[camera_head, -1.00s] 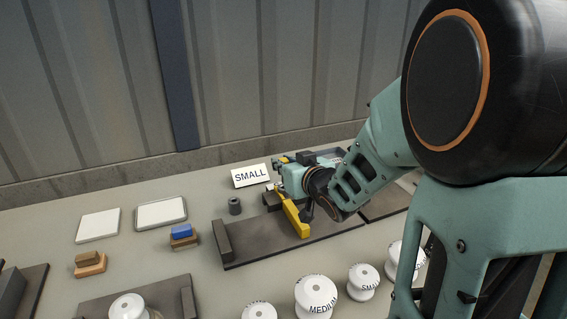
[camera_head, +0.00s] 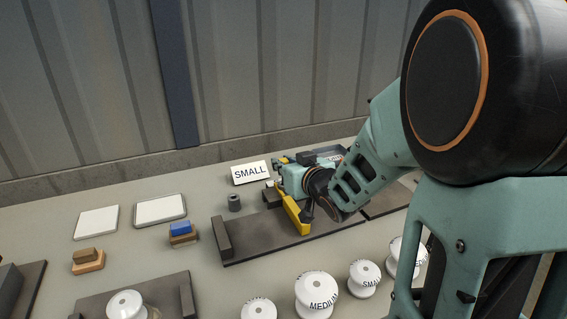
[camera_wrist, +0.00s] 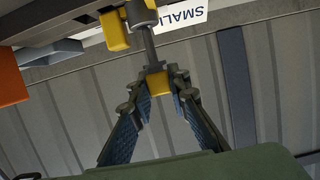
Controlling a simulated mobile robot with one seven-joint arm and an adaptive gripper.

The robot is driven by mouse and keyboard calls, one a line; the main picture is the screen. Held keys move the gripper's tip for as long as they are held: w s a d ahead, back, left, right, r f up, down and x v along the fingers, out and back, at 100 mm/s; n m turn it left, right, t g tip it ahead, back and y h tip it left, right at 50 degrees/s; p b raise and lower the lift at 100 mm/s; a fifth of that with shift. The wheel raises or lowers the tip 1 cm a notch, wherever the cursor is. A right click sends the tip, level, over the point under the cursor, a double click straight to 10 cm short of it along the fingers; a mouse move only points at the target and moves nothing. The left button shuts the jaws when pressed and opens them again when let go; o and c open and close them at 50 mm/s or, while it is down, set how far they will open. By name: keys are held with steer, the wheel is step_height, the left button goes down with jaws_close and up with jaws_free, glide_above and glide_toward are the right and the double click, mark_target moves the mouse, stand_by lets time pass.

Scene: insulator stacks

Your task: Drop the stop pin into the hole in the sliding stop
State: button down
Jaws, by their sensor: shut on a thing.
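My gripper (camera_wrist: 158,78) is shut on the yellow head of the stop pin (camera_wrist: 149,45) in the wrist view. I cannot tell whether the shaft's end sits in a hole. In the head view my gripper is over the dark rail plate, its fingertips and the pin mostly hidden by my wrist. A dark block (camera_head: 271,196), perhaps the sliding stop, is on the plate; its hole is not visible.
A SMALL sign (camera_head: 250,173) and a grey cylinder (camera_head: 234,202) stand behind the dark rail plate (camera_head: 255,247). White insulators (camera_head: 316,293) are in front. Wood and blue blocks (camera_head: 182,233) and white tiles (camera_head: 97,222) lie to the left. A metal wall backs the bench.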

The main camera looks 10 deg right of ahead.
mark_target(283, 160)
steer(key=shift+f+b, duration=1.6)
steer(key=shift+f, duration=0.25)
steer(key=c, duration=1.9)
jaws_free()
steer(key=shift+s, duration=0.1)
steer(key=shift+c, duration=0.2)
steer(key=shift+o, duration=0.9)
steer(key=shift+f, duration=0.1)
step_height(283, 160, up, 10)
steer(key=shift+r, duration=0.25)
